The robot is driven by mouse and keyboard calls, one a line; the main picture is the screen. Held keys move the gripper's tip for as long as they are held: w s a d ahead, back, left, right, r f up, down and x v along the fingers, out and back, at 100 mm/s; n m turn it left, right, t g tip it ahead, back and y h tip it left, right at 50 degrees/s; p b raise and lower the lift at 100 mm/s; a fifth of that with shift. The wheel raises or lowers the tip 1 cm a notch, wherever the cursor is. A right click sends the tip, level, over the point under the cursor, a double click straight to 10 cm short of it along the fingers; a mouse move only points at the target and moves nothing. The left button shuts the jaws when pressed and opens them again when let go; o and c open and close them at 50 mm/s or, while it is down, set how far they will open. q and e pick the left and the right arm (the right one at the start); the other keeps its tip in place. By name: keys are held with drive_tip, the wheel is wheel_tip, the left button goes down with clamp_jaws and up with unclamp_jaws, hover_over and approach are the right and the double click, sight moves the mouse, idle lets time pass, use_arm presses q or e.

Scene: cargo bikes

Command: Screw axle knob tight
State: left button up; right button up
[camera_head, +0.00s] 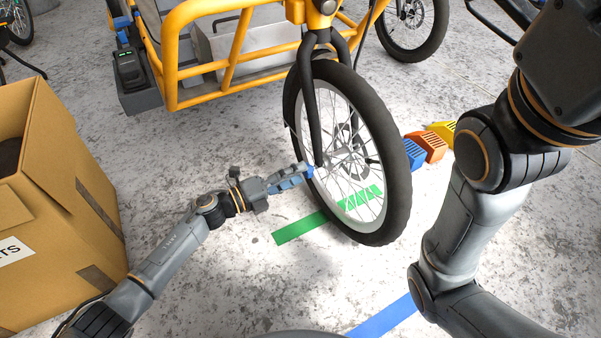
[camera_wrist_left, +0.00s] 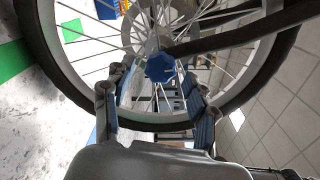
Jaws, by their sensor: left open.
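The blue axle knob (camera_wrist_left: 160,66) sits at the hub of the front wheel (camera_head: 397,165), at the lower end of the dark fork (camera_head: 314,115). In the head view the knob (camera_head: 309,172) is small and partly covered by my fingers. My left gripper (camera_head: 298,174) reaches in from the left with its fingertips at the knob. In the left wrist view my left gripper (camera_wrist_left: 158,80) is open, with one finger on each side of the knob and gaps visible between.
A cardboard box (camera_head: 60,190) stands at the left. The yellow bike frame (camera_head: 172,60) rises behind the wheel. Orange (camera_head: 430,146) and yellow (camera_head: 443,130) slotted blocks lie right of the wheel. Green (camera_head: 300,229) and blue (camera_head: 382,318) strips mark the floor, which is clear in front.

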use_arm(q)
drive_tip(key=v, duration=1)
drive_tip(key=shift+s+r, duration=0.1)
